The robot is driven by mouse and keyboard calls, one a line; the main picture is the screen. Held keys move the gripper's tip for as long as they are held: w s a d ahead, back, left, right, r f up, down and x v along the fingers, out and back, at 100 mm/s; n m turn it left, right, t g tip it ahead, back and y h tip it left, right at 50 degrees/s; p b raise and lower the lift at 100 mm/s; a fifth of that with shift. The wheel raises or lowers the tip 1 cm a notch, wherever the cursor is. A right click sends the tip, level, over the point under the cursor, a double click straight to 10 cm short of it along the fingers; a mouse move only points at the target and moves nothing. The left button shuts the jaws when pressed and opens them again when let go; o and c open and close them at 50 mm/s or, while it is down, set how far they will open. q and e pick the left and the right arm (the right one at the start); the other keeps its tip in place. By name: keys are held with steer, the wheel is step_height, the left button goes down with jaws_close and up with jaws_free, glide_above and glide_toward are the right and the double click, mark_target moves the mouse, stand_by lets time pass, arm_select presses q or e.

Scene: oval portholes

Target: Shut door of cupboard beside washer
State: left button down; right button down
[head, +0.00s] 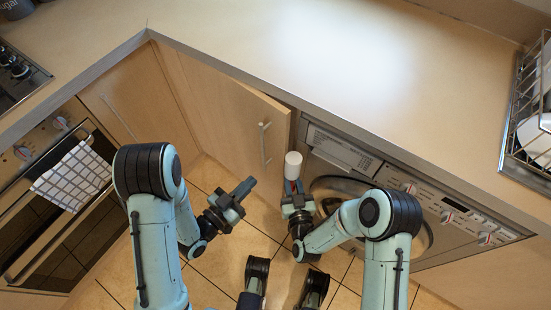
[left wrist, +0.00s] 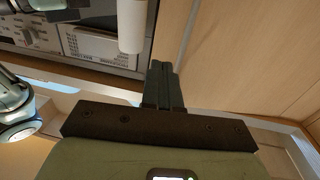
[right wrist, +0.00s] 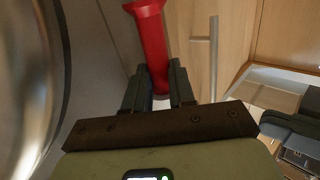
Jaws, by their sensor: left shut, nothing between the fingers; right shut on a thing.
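The wooden cupboard door (head: 222,112) left of the washer (head: 400,200) stands slightly ajar in the head view, with a narrow gap under the counter at its washer-side end. Its bar handle (head: 264,145) shows there and also in the right wrist view (right wrist: 213,60). My left gripper (head: 248,186) is shut and empty, in front of the door and below the handle in the picture. My right gripper (head: 293,193) is shut on a red item with a white cylindrical end (head: 293,160), beside the handle and in front of the washer. The red part (right wrist: 152,45) shows in the right wrist view.
The counter (head: 250,40) runs above the door and washer. A dish rack (head: 530,110) stands at the right. An oven with a checked towel (head: 75,178) is at the left. Tiled floor (head: 215,262) is free below the door.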

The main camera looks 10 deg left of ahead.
mark_target(282, 152)
arm_select(q)
steer(key=x, duration=1.1)
steer(key=shift+w+d, duration=0.1)
steer(key=shift+w, duration=0.15)
arm_select(e)
steer(key=shift+f, duration=0.4)
